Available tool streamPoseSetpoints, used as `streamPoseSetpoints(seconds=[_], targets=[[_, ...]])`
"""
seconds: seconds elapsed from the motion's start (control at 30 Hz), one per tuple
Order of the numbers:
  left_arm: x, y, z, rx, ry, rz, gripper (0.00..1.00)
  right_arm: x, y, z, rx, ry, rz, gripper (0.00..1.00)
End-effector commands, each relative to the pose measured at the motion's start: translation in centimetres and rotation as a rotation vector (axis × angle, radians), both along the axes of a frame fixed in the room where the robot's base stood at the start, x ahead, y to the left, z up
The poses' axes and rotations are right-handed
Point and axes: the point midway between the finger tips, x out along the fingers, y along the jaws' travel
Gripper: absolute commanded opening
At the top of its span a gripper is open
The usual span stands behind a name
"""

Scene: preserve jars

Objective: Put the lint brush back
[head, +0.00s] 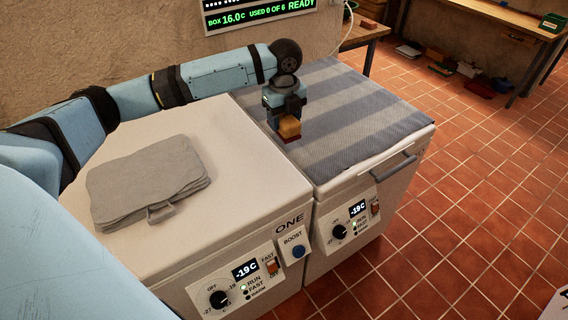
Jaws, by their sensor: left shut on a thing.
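My left gripper (285,110) is shut on a small block-shaped thing with a yellow-orange body and a dark red underside, which looks like the lint brush (289,128). It points down near the left edge of the striped grey cloth (350,105) on the right-hand chest freezer (385,165). I cannot tell whether the brush touches the cloth or hangs just above it. The gripper fingers hide the upper part of the brush. My right gripper is not in view.
A folded grey cloth (150,180) lies on the left freezer's white lid (240,150). A lit display (258,14) hangs on the wall behind. A wooden bench (500,14) stands at the back right, with several items below.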

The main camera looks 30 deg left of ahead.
Motion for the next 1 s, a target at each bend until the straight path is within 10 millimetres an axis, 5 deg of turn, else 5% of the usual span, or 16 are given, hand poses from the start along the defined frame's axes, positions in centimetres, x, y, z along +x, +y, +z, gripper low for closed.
streamPoseSetpoints(seconds=[0.4,1.0], targets=[[-0.1,0.0,-10.2,0.000,0.001,0.000,0.31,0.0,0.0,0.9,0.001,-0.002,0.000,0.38],[0.0,0.0,-15.5,0.000,-0.001,0.000,0.31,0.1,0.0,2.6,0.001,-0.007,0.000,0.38]])
